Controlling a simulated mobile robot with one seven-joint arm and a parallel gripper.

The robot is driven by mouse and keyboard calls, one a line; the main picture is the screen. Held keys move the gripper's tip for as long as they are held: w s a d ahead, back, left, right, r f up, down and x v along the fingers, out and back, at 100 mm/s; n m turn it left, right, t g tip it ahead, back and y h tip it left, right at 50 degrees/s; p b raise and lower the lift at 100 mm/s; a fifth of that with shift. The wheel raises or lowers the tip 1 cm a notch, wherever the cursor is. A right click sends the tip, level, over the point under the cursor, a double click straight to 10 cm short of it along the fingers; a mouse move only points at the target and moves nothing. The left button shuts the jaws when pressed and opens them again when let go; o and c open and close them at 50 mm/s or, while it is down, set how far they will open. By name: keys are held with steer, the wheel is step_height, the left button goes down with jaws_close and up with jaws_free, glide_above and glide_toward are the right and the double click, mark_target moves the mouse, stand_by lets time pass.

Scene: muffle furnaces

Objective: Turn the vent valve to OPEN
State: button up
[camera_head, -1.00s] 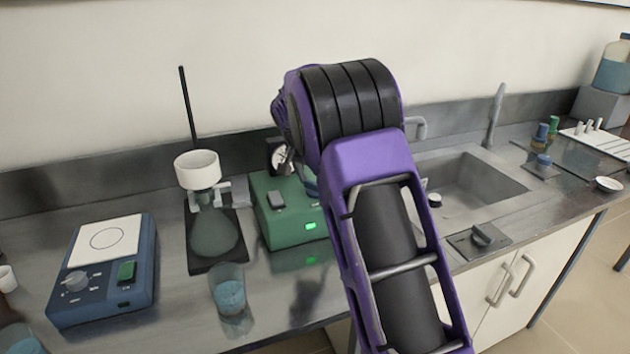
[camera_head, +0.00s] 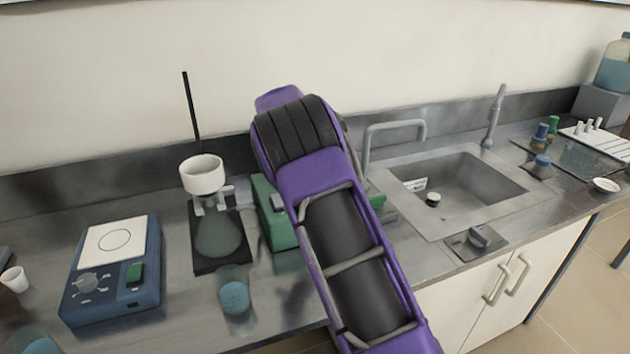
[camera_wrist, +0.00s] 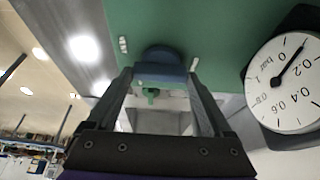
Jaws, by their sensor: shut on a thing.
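A blue knob (camera_wrist: 160,66), which looks like the vent valve, sits on the green box in the wrist view. My gripper (camera_wrist: 160,80) is shut on it, one finger on each side. I can read no OPEN mark, so I cannot tell the knob's setting. The green box (camera_head: 273,212) shows only in part in the head view; my purple arm hides the rest, the knob and my gripper. A round white gauge (camera_wrist: 289,84) marked in bar is at the right in the wrist view, its needle pointing up and right.
A filter flask with a white funnel (camera_head: 203,175) stands left of the green box, with a beaker (camera_head: 234,293) in front. A blue hotplate (camera_head: 112,275) is farther left. A sink (camera_head: 470,182) with a faucet (camera_head: 395,128) lies to the right.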

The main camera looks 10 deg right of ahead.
stand_by(0.4)
steer(key=o, duration=1.1)
steer(key=shift+o, duration=0.2)
steer(key=v, duration=1.7)
steer(key=shift+r, duration=0.2)
